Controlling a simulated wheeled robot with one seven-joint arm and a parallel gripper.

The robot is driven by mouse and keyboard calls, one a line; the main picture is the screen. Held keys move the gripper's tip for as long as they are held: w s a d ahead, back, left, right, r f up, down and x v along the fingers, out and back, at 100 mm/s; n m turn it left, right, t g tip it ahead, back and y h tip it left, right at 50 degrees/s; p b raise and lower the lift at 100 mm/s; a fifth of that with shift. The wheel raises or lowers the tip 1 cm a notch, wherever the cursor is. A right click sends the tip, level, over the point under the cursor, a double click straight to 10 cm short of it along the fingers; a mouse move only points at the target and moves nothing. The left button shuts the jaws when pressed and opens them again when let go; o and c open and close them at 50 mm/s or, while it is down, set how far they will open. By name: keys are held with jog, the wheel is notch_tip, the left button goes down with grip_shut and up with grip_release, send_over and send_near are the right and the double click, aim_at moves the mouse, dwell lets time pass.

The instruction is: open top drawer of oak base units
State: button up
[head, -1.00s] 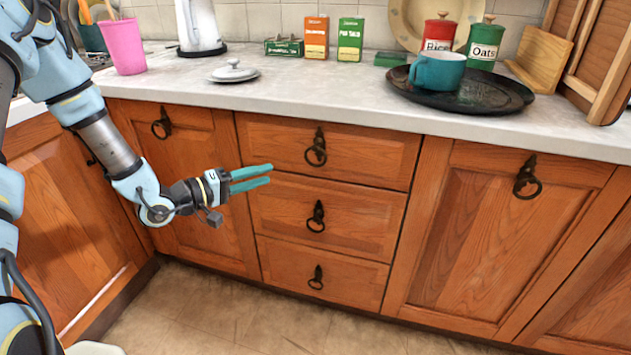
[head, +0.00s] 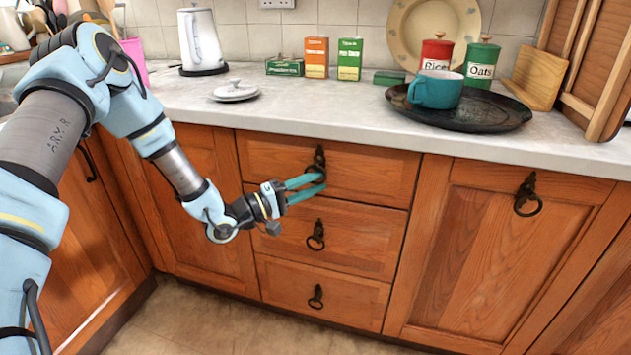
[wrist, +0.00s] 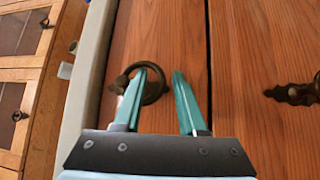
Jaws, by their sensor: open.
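The oak base units have a stack of three drawers. The top drawer (head: 375,172) is shut, flush with the units around it. Its dark ring pull (head: 319,155) hangs at the middle of the front. My gripper (head: 323,182) is open, its teal fingers pointing at the lower part of this ring. In the wrist view the ring pull (wrist: 158,93) shows partly behind the left finger, and its right side lies in the gap between the fingers of my gripper (wrist: 160,72). I cannot tell whether a finger touches the ring.
The middle drawer (head: 365,240) and bottom drawer (head: 355,297) are shut below. The worktop (head: 330,112) overhangs the top drawer. The floor in front is clear.

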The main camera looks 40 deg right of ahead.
jog(key=shift+d, duration=0.25)
grip_shut()
dwell(1.4)
